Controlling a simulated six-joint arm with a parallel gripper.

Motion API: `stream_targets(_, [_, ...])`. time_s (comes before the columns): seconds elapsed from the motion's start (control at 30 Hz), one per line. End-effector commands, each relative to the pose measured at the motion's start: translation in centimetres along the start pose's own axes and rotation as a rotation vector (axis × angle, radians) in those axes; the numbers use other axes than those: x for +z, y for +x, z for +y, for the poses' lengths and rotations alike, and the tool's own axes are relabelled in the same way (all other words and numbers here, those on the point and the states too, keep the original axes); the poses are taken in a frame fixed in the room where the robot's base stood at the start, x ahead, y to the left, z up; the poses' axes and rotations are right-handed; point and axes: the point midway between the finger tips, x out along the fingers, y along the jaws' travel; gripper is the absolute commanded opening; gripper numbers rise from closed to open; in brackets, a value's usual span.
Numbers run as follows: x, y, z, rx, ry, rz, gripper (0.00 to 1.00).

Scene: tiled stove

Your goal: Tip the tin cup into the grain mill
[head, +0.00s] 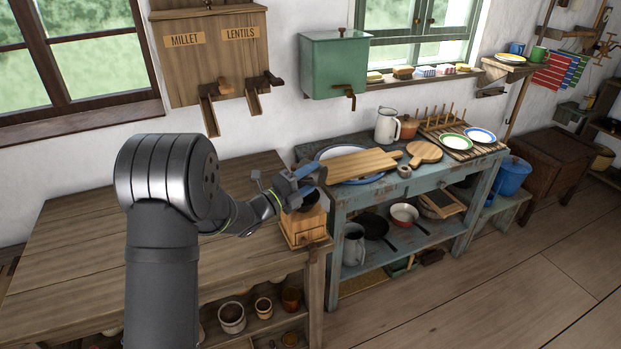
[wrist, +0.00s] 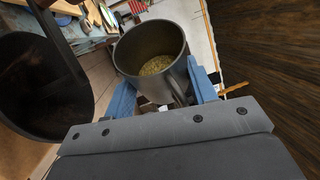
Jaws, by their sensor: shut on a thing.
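My gripper (head: 308,176) is above the wooden grain mill (head: 303,229), which stands at the right front corner of the wooden counter. The mill's dark hopper (head: 308,201) is just below the fingers. In the wrist view the blue fingers are shut on the grey tin cup (wrist: 150,42), one on each side. Yellowish grain (wrist: 156,65) lies in the bottom of the cup. The dark round hopper (wrist: 40,85) shows at the left of the wrist view, beside the cup. In the head view the cup is hard to make out among the fingers.
Wall dispensers labelled millet and lentils (head: 212,50) hang above the wooden counter (head: 90,235). A blue-grey table (head: 345,205) stands right of the mill, with a cutting board (head: 362,165), a pitcher (head: 387,126) and plates. Much of the counter top is clear.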

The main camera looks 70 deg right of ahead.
Motion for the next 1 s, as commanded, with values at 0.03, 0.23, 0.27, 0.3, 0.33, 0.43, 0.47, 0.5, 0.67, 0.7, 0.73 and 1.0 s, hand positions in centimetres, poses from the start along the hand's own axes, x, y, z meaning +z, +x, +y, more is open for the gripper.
stream_targets(0.03, [0.0, 0.01, -0.03, 0.0, 0.001, 0.0, 0.28])
stream_targets(0.23, [0.01, 0.01, -0.03, 0.0, 0.001, 0.0, 0.28])
stream_targets(0.27, [0.01, 0.01, -0.04, 0.0, 0.001, 0.0, 0.28])
stream_targets(0.3, [0.01, 0.01, -0.04, -0.001, -0.001, 0.0, 0.28])
stream_targets(0.33, [0.02, 0.0, -0.05, -0.003, -0.005, -0.001, 0.28])
stream_targets(0.43, [0.12, -0.01, -0.14, -0.016, -0.04, -0.008, 0.28])
stream_targets(0.47, [0.17, -0.03, -0.2, -0.023, -0.055, -0.011, 0.28])
stream_targets(0.5, [0.25, -0.04, -0.29, -0.033, -0.077, -0.016, 0.28])
stream_targets(0.67, [0.49, -0.07, -0.56, -0.06, -0.145, -0.031, 0.28])
stream_targets(0.7, [0.51, -0.08, -0.59, -0.064, -0.154, -0.033, 0.28])
stream_targets(0.73, [0.53, -0.08, -0.62, -0.066, -0.158, -0.034, 0.28])
stream_targets(1.0, [0.54, -0.09, -0.63, -0.067, -0.162, -0.035, 0.28])
